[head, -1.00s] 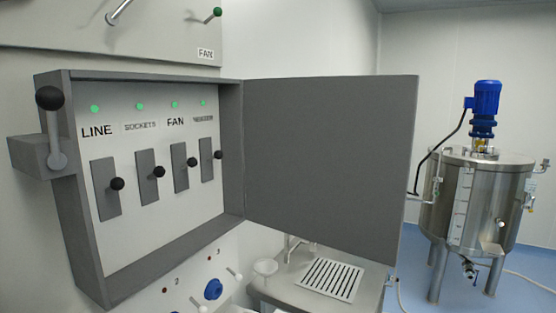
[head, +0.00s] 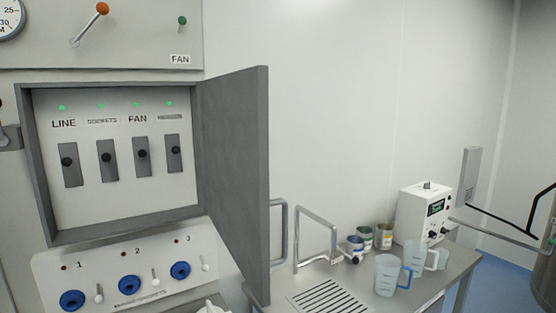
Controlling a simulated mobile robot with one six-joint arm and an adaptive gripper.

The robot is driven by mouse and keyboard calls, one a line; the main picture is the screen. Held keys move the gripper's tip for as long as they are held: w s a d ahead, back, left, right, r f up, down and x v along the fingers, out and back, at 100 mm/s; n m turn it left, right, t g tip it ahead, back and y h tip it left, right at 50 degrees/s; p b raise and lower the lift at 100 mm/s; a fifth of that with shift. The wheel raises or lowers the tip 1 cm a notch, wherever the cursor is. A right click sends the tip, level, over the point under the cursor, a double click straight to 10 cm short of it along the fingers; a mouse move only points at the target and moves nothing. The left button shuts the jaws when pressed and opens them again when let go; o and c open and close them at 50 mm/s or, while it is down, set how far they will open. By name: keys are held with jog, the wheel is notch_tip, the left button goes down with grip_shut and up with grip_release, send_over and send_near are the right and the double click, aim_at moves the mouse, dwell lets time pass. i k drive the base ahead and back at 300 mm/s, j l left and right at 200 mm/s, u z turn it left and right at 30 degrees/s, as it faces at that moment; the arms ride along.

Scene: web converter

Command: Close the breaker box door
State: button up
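The breaker box (head: 120,237) is a grey wall-mounted box at the left in the head view. Its grey door (head: 238,180) is hinged on the box's right side and stands wide open, sticking out from the wall toward me. Inside the box are several switches with black knobs, such as the FAN switch (head: 142,156), under lit green lamps labelled LINE and FAN, with two labels too blurred to read. A grey lever mount (head: 10,137) shows at the box's left side, partly cut off. My gripper is not in view.
Below the box is a socket panel (head: 105,262) with blue sockets and small levers. Right of the door, a metal table (head: 440,282) carries measuring jugs (head: 387,275), cans (head: 365,239) and a white instrument (head: 424,212). Metal tubes stand close behind the door.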

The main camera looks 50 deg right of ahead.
aim_at(235, 109)
jog(key=i+l+u, duration=0.1)
jog(key=l+u, duration=0.15)
jog(key=l, duration=0.65)
jog(key=l+u, duration=0.3)
jog(key=l, duration=0.65)
